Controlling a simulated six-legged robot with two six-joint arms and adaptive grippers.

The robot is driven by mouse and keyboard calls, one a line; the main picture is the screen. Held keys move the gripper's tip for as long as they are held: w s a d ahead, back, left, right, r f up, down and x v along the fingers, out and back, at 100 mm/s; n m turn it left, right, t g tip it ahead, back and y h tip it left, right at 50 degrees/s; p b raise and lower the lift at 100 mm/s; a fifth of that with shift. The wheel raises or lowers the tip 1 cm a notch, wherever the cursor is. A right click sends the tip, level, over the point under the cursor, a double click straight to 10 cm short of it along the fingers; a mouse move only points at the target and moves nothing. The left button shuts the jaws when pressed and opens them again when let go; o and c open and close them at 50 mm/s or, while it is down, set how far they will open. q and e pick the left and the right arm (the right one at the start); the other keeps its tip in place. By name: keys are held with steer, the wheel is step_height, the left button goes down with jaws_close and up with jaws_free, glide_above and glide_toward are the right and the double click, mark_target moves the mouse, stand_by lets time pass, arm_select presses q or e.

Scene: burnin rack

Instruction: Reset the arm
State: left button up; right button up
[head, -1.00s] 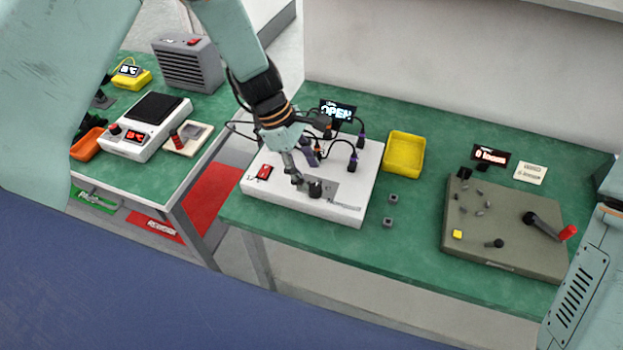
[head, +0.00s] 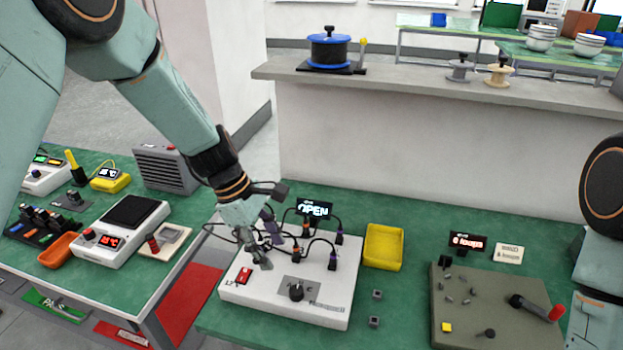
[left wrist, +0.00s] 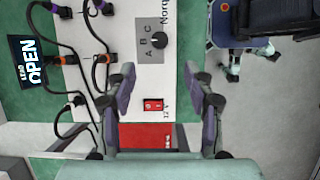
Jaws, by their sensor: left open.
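My left gripper (head: 262,250) is open and empty above the left part of the white panel box (head: 330,318) on the green bench. The box carries a black rotary knob (head: 296,291) on a grey plate, a red rocker switch (head: 244,275) and several black cables with plugs. In the left wrist view the open fingers (left wrist: 165,110) stand either side of the red switch (left wrist: 153,104), apart from it; the knob (left wrist: 159,41) lies beyond. A small display (head: 314,208) behind the box reads OPEN. My right gripper is out of view.
A yellow tray (head: 384,247) and two small grey cubes (head: 374,321) lie right of the box. An olive board (head: 480,300) with a red-handled crank (head: 540,308) is further right. A second bench (head: 150,262) at left holds a scale (head: 122,228) and an orange tray (head: 58,250).

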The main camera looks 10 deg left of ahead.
arm_select(q)
steer(key=s+f+m+y, duration=0.1)
steer(key=s+f, duration=0.2)
steer(key=s+a+f+m, duration=0.1)
steer(key=s+f, duration=0.2)
steer(key=s+a+f+m+y, duration=0.1)
steer(key=s+f+m, duration=0.1)
steer(key=f, duration=0.2)
steer(key=shift+s+a+f+g+y, duration=0.1)
steer(key=shift+s+a+g+y, duration=0.2)
steer(key=shift+s, duration=0.1)
steer(key=s+f+m+y, duration=0.1)
steer(key=s+f+m, duration=0.25)
steer(key=s, duration=0.45)
steer(key=s+f+m, duration=0.2)
steer(key=s+m, duration=0.3)
steer(key=s, duration=0.2)
steer(key=s+f+m+y, duration=0.1)
steer(key=s+f+m, duration=0.1)
steer(key=s+m, duration=0.45)
step_height(320, 180, down, 12)
steer(key=n+b, duration=0.1)
steer(key=b, duration=1.2)
steer(key=shift+s+a+f+n+t, duration=0.25)
steer(key=shift+s+a+n+t, duration=0.1)
steer(key=shift+s+n+t, duration=0.05)
steer(key=shift+r, duration=0.1)
